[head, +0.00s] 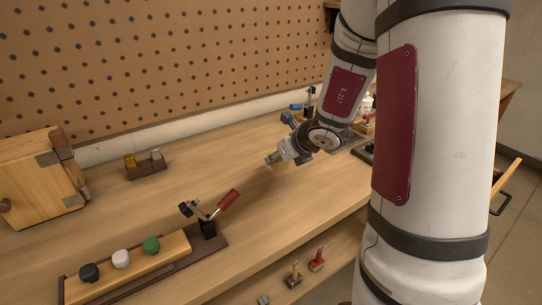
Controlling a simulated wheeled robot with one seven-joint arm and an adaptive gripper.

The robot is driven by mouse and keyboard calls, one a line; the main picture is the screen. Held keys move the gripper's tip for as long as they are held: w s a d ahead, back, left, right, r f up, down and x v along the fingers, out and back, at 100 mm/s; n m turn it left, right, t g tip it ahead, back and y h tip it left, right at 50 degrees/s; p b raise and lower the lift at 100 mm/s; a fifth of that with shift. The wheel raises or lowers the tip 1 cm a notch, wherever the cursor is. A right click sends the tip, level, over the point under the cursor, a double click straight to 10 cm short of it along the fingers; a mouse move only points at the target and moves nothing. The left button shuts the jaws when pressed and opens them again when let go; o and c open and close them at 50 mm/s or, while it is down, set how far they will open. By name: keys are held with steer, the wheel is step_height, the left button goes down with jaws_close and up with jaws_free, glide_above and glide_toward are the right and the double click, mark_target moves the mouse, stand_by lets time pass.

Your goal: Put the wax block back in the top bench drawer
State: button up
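My gripper (277,159) is over the middle of the bench, pointing left. A small pale yellow block, apparently the wax block (281,166), shows at its fingertips, and the fingers look closed on it. The block is small and partly covered by the fingers. It seems to be just above the bench top, though the exact gap cannot be told. A wooden panel with a dark bar handle, perhaps a pulled-out drawer front (507,176), shows at the far right behind my arm. My arm hides the rest of it.
A toggle clamp with a red handle (229,199) and a board with black, white and green knobs (121,259) stand at front left. A wooden box (38,178) and small holder (146,167) are further left. Tools (317,259) stand along the lower front ledge. Clutter lies behind my wrist.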

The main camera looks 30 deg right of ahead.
steer(key=w, duration=0.2)
steer(key=w+d+p, duration=0.1)
steer(key=w, duration=0.3)
steer(key=shift+d+f, duration=0.15)
steer(key=shift+f, duration=0.15)
step_height(320, 180, down, 4)
steer(key=b, duration=0.2)
steer(key=shift+w+r+b, duration=0.1)
steer(key=shift+r+b, duration=0.15)
steer(key=shift+b, duration=0.1)
steer(key=shift+f, duration=0.15)
steer(key=o, duration=1)
steer(key=shift+c, duration=0.2)
steer(key=shift+o, duration=1.1)
